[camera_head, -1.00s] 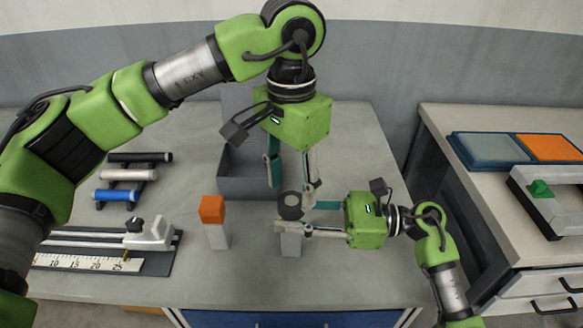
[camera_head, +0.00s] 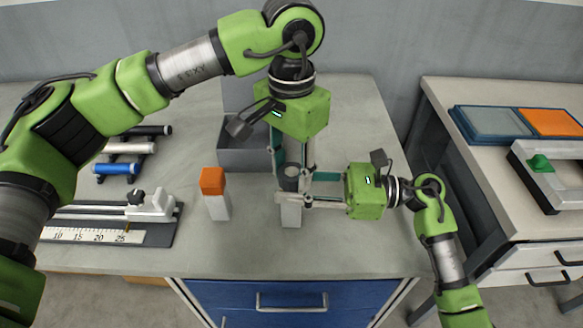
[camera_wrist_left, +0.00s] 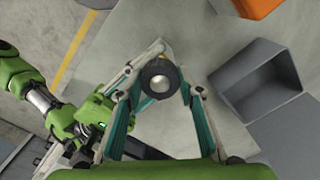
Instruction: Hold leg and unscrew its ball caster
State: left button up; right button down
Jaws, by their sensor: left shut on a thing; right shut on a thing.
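The leg (camera_head: 291,215) is a pale grey upright block at the middle of the table. Its ball caster (camera_head: 291,182), a dark round collar, sits on top. In the left wrist view the caster (camera_wrist_left: 159,78) shows as a dark ring around a shiny ball. My left gripper (camera_head: 292,172) points straight down and is shut on the caster, one finger on each side. My right gripper (camera_head: 290,197) reaches in level from the right and is shut on the leg just below the caster. Its fingers hide part of the leg's top.
A grey block with an orange top (camera_head: 213,194) stands left of the leg. A grey open bin (camera_head: 245,157) is behind. A ruler fixture (camera_head: 110,225) and a rack of rollers (camera_head: 128,150) lie left. Table front is clear.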

pick_arm(q)
jog(key=n, duration=1)
jog(key=shift+n, duration=0.4)
jog(key=n, duration=0.3)
jog(key=shift+r+n, duration=0.1)
jog(key=shift+n, duration=0.2)
jog(key=n, duration=0.5)
jog(key=shift+n, duration=0.4)
jog(key=n, duration=0.3)
jog(key=shift+n, duration=0.4)
jog(key=n, duration=0.3)
jog(key=shift+n, duration=0.4)
jog(key=n, duration=0.5)
jog(key=shift+n, duration=0.4)
jog(key=n, duration=0.3)
jog(key=shift+n, duration=0.3)
jog(key=n, duration=0.3)
jog(key=shift+r+n, duration=0.1)
jog(key=shift+n, duration=0.3)
jog(key=n, duration=0.5)
jog(key=shift+n, duration=0.3)
jog(key=n, duration=0.6)
jog(key=shift+n, duration=0.4)
